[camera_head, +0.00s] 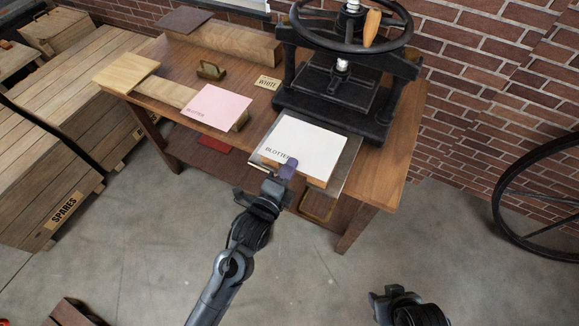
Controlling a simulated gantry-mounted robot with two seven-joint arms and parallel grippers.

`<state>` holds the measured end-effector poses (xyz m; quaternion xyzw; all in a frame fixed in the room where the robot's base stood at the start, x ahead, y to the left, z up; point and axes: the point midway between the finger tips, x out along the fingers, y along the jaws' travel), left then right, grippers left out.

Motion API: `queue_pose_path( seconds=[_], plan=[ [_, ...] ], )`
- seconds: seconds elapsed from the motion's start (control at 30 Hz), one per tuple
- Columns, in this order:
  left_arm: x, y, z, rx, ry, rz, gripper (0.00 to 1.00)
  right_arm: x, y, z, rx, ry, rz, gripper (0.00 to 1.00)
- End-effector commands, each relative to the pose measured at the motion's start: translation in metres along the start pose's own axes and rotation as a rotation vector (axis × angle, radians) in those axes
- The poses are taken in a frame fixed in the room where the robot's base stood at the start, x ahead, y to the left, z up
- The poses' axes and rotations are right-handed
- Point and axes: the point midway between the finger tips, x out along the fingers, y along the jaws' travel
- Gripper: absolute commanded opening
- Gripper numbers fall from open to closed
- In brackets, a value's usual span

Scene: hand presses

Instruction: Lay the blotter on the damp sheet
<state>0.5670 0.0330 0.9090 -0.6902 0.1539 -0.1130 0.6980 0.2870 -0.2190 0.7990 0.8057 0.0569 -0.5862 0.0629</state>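A white sheet marked BLOTTER (304,140) lies flat or nearly flat over the grey bed plate (350,157) at the front of the press. A pink sheet, also marked BLOTTER (222,104), rests on a wooden support to its left. My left gripper (288,168) reaches up from below to the white blotter's front edge. Its purple fingertip overlaps that edge; whether the fingers are closed on it is unclear. No separate damp sheet can be made out; anything under the white blotter is hidden. My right gripper (380,302) is low at the bottom, away from the table, its fingers unclear.
The black hand press (330,95) with its handwheel stands behind the white blotter. A WHITE label (267,83), a small brass-coloured holder (211,70) and a dark sheet (184,20) on a wooden block are on the table (395,178). A SPARES crate (65,207) stands left.

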Motion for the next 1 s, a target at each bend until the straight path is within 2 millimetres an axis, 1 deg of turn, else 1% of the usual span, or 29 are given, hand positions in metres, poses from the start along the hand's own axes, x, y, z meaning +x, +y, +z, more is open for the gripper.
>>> queue_pose_path(
  seconds=[1.0],
  plan=[
    [0.0,0.0,-0.0001,0.001,0.0,-0.001,0.0,-0.006,-0.0002,-0.0017,0.0,0.0,-0.001,0.43]
  ],
)
